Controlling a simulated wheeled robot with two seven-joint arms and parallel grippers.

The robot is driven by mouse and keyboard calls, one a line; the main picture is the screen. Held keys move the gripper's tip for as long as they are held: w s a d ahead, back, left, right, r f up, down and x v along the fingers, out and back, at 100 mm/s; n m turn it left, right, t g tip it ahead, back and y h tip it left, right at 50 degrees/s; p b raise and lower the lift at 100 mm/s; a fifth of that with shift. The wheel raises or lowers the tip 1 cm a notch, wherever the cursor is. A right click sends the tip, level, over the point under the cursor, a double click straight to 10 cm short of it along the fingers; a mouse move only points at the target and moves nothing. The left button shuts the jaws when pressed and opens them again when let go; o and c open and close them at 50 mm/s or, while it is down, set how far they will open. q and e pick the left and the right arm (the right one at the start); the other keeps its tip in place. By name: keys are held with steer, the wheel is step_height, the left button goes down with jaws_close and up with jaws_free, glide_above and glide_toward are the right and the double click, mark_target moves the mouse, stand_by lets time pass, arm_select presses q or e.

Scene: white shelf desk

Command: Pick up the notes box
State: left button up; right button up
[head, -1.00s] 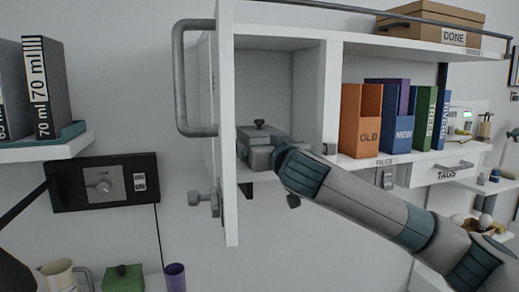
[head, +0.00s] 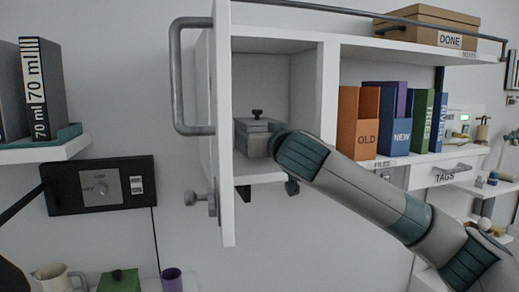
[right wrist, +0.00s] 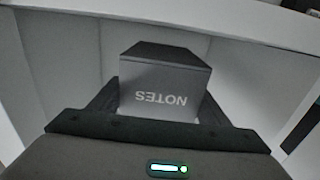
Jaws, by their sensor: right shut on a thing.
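The notes box (right wrist: 160,92) is a dark grey box with an upside-down white NOTES label in the right wrist view. It sits between the two dark fingers of my right gripper (right wrist: 155,110), which is shut on it. In the head view my right gripper (head: 258,138) reaches from the right into the open left compartment of the white shelf, just above the compartment floor. The hand and wrist make the box hard to tell apart there. My left gripper is not in view.
The open white door (head: 222,180) stands left of the compartment, with a grey handle. A white divider (head: 325,100) is close on the right. OLD (head: 360,140) and NEW (head: 394,145) files stand beyond it. A brown DONE box (head: 425,25) is on top.

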mark_target(258, 112)
step_height(258, 112, up, 6)
steer(key=shift+f+b, duration=0.25)
steer(key=shift+b, duration=0.65)
steer(key=shift+r, duration=0.75)
